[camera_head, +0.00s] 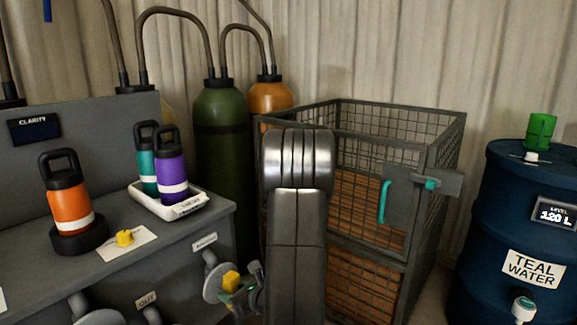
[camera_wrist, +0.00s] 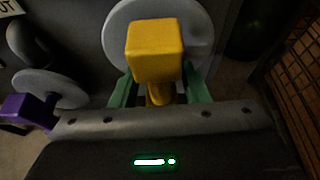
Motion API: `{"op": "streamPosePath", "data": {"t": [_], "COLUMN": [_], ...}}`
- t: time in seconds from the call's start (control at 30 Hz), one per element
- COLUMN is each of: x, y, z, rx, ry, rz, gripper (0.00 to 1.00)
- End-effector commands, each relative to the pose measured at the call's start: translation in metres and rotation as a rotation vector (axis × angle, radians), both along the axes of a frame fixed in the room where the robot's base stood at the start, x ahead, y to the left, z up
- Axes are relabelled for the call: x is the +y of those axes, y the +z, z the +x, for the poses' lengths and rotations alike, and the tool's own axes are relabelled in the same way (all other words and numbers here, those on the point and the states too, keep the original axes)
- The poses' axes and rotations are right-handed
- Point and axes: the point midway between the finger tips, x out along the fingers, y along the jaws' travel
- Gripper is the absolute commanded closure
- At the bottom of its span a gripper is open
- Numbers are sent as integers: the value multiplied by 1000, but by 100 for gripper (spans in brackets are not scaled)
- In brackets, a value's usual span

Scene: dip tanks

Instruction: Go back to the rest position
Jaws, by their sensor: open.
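My gripper (camera_head: 240,291) is low in front of the grey bench, at the end of my arm in the head view. In the wrist view its two green fingers (camera_wrist: 160,94) are apart, one on each side of a yellow block-shaped handle (camera_wrist: 154,51). I cannot tell whether they touch it. The yellow handle (camera_head: 231,280) also shows in the head view, in front of a round grey plate (camera_head: 211,286) on the bench front. Nothing in view marks the rest position.
The bench (camera_head: 222,215) carries an orange bottle (camera_head: 66,205), and a purple bottle (camera_head: 171,178) and teal bottle (camera_head: 146,160) in a white tray (camera_head: 146,204). A wire cage (camera_head: 440,150) stands behind my arm. A blue drum (camera_head: 490,240) is at right. A purple handle (camera_wrist: 27,109) shows left.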

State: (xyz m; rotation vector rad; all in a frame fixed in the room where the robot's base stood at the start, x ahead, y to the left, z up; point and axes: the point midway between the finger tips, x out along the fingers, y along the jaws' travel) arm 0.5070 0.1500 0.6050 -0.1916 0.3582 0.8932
Motion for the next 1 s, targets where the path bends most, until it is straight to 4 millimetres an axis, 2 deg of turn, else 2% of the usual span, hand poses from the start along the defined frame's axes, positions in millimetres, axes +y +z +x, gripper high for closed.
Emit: {"op": "streamPosePath", "data": {"t": [0.3, 0.47, 1.0], "x": [-1, -11, -77], "y": [1, 6, 42], "z": [-1, -7, -59], "rx": [1, 0, -2], "ry": [0, -2, -5], "rz": [0, -1, -1], "gripper": [58, 58, 58]}}
